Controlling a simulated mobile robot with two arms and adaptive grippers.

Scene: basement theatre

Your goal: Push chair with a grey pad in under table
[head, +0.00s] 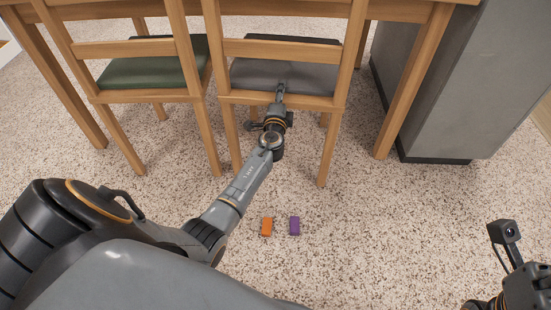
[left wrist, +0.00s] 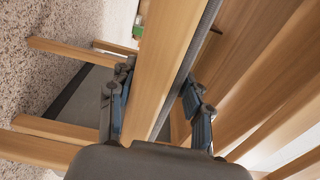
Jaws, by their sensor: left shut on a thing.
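The wooden chair with a grey pad (head: 283,50) stands at the table (head: 412,75), its back towards me and its seat partly beneath the tabletop. Its grey pad (head: 310,77) lies on the seat. My left gripper (head: 281,90) is shut on the rear seat rail, below the backrest slat. In the left wrist view, the fingers of my left gripper (left wrist: 160,100) sit on either side of the wooden rail (left wrist: 168,60). My right forearm shows at the lower right of the head view, but its fingers are out of frame.
A chair with a green pad (head: 150,72) stands close on the left. A grey cabinet (head: 455,80) stands right of the table. An orange block (head: 266,227) and a purple block (head: 294,226) lie on the speckled floor. The floor at right front is clear.

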